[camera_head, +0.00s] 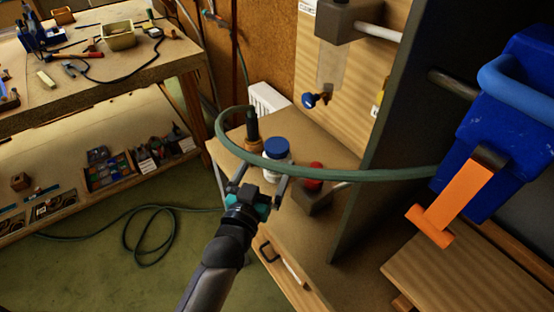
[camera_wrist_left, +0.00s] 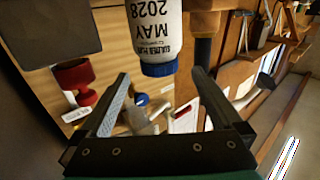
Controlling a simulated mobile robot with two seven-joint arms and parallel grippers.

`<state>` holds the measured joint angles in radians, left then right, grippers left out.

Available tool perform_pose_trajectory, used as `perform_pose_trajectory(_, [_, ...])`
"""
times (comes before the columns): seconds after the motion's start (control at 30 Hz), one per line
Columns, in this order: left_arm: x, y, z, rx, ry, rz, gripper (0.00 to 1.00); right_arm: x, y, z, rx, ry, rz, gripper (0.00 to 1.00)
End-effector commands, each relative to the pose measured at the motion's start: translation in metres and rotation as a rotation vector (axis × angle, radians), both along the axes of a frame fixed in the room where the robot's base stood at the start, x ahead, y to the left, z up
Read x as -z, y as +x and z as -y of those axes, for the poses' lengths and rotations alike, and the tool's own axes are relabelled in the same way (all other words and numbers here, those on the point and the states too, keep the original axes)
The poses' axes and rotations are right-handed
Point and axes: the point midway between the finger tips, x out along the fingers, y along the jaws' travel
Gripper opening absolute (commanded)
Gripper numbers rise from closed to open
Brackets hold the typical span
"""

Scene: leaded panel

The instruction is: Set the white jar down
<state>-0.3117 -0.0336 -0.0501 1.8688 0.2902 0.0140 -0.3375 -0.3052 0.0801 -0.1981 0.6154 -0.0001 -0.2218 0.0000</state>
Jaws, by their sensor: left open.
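The white jar (camera_head: 277,160) with a blue lid (camera_head: 275,146) appears upright on the wooden bench top (camera_head: 222,150), partly hidden by a green hose. In the left wrist view the jar (camera_wrist_left: 155,30) shows upside down with "MAY 2028" on its label. My left gripper (camera_head: 260,178) is open, on the near side of the jar. In the left wrist view the jar lies just beyond the fingertips (camera_wrist_left: 160,80), between their lines, and nothing is gripped. My right gripper is not in view.
The green hose (camera_head: 350,177) arches across the bench, close above my left gripper. A red-topped item (camera_head: 313,177) stands right of the jar. A dark panel (camera_head: 385,130) and a blue body (camera_head: 505,120) with an orange part (camera_head: 468,195) close off the right.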

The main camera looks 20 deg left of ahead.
Motion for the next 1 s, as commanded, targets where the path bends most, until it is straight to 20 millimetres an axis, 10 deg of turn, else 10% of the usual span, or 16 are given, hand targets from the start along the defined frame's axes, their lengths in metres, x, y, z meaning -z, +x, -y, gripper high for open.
perform_pose_trajectory(1.0, [-0.001,0.065,0.003,0.000,0.000,-0.002,0.98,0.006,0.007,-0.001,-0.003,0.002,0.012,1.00])
